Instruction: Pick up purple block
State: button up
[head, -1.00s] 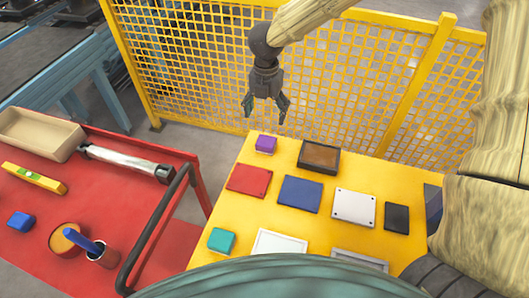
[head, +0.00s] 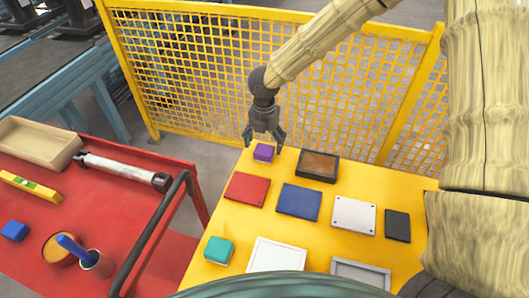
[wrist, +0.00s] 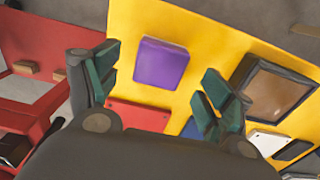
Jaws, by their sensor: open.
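The purple block (head: 263,152) sits on the yellow table (head: 218,270) near its far left corner. My gripper (head: 264,144) is open, with its two fingers reaching down on either side of the block in the head view. In the wrist view the purple block (wrist: 160,64) shows between and beyond the open, green-padded fingers of my gripper (wrist: 158,88). No contact with the block is visible, and the exact height above it is hard to tell.
A brown-topped dark box (head: 318,166) stands just right of the block. A red plate (head: 247,189) and a blue plate (head: 299,202) lie nearer. A yellow mesh fence (head: 330,95) rises behind the table. A red cart (head: 50,215) with a dark handle stands left.

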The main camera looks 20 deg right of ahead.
aim_at(264, 149)
jog(key=shift+f+p, duration=0.3)
jog(key=shift+f, duration=1.7)
jog(key=c, duration=1.2)
